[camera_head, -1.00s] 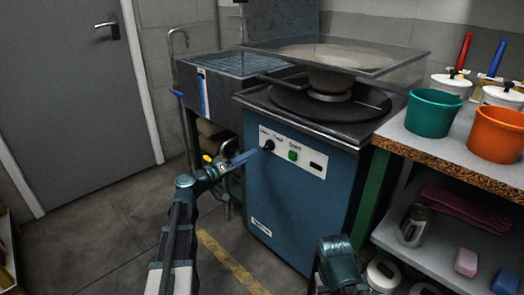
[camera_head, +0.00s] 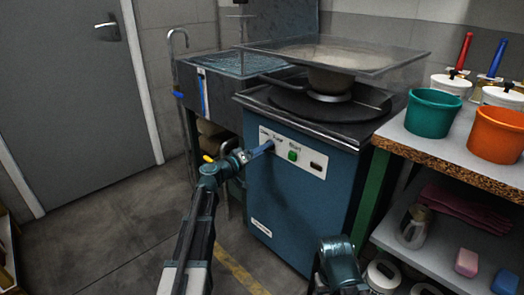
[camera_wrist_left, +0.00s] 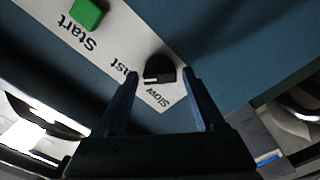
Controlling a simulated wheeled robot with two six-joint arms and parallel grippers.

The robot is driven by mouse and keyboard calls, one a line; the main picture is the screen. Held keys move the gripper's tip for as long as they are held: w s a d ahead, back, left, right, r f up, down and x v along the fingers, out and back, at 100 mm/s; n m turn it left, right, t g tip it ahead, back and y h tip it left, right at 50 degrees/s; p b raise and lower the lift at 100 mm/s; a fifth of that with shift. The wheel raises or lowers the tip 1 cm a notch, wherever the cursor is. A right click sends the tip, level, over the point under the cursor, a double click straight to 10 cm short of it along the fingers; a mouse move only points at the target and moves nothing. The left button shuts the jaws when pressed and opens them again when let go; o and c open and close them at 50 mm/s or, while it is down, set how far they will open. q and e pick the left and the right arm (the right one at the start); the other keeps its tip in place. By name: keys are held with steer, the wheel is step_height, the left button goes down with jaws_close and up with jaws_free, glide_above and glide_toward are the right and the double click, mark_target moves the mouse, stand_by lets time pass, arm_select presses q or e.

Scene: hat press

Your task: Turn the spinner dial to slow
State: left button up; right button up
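The black spinner dial (camera_wrist_left: 160,67) is on the white label panel of the blue machine (camera_head: 290,215). A white mark shows on its lower left side in the left wrist view, on the side of the "Fast" print, whose first letter is hidden. "Slow" is printed below the dial. My left gripper (camera_head: 265,148) is at the panel. Its fingers (camera_wrist_left: 160,73) are open, one on either side of the dial, with a gap showing on each side. In the head view the gripper covers the dial. Of my right arm only a wrist part shows at the bottom; its fingers do not show.
A green start button (camera_head: 292,155) sits on the panel beside the dial. A sink (camera_head: 228,88) stands to the left. A shelf (camera_head: 430,148) with a green pot (camera_head: 432,115) and an orange pot (camera_head: 495,135) stands to the right.

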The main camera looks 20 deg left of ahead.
arm_select(q)
jaws_close()
steer(key=shift+n, duration=7.9)
steer(key=shift+o, duration=1.4)
jaws_free()
